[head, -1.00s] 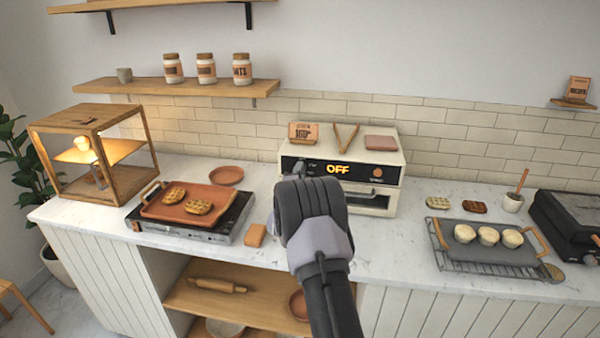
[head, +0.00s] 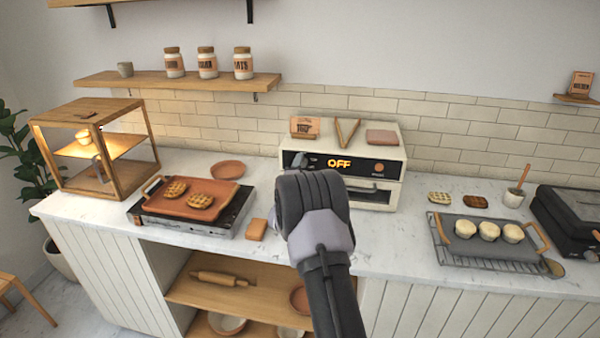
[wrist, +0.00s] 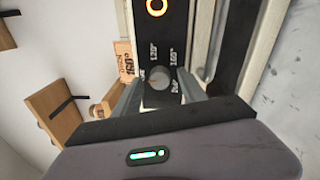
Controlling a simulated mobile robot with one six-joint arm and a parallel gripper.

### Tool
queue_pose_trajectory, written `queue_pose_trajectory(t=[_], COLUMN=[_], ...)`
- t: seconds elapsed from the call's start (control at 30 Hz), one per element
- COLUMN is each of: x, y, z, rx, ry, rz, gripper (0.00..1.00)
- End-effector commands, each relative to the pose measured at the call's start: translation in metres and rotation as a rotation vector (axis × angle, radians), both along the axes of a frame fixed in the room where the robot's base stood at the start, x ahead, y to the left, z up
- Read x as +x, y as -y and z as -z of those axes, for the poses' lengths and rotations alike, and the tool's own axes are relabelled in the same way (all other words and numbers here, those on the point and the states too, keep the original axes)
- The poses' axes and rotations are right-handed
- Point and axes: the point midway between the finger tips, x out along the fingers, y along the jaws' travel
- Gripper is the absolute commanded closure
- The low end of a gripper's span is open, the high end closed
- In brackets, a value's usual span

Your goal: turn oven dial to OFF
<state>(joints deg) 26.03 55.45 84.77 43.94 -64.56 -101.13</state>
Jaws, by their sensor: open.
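The white toaster oven (head: 372,213) stands on the counter against the tiled wall. Its black front panel has a display (head: 339,163) lit with "OFF" in orange. The grey round dial (wrist: 160,77) shows in the wrist view, with temperature markings around it. My gripper (wrist: 157,88) is open, with one finger on each side of the dial; whether the fingers touch it is unclear.
A hot plate with an orange tray (head: 194,205) is to the left. A rack with a grey tray (head: 487,251) is to the right.

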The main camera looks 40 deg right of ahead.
Motion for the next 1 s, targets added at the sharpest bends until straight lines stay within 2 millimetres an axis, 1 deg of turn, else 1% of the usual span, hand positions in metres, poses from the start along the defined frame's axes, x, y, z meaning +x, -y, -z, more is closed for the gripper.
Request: queue_pose_trajectory(t=[0.07, 0.17, 0.4, 0.5, 0.6, 0.77, 1.0], x=[-0.005, -0.021, -0.075, -0.094, -0.107, -0.116, -0.117], y=[-0.006, -0.023, -0.084, -0.104, -0.118, -0.127, -0.127], z=[-0.001, -0.001, 0.002, 0.003, 0.005, 0.005, 0.005], rx=[0.001, 0.001, 0.001, 0.000, 0.000, 0.000, 0.001], ry=[-0.001, -0.003, -0.005, -0.003, -0.003, -0.002, -0.001], rz=[-0.001, -0.002, -0.004, -0.004, -0.003, -0.001, 0.000], gripper=[0.51, 0.51, 0.51, 0.51, 0.51, 0.51, 0.51])
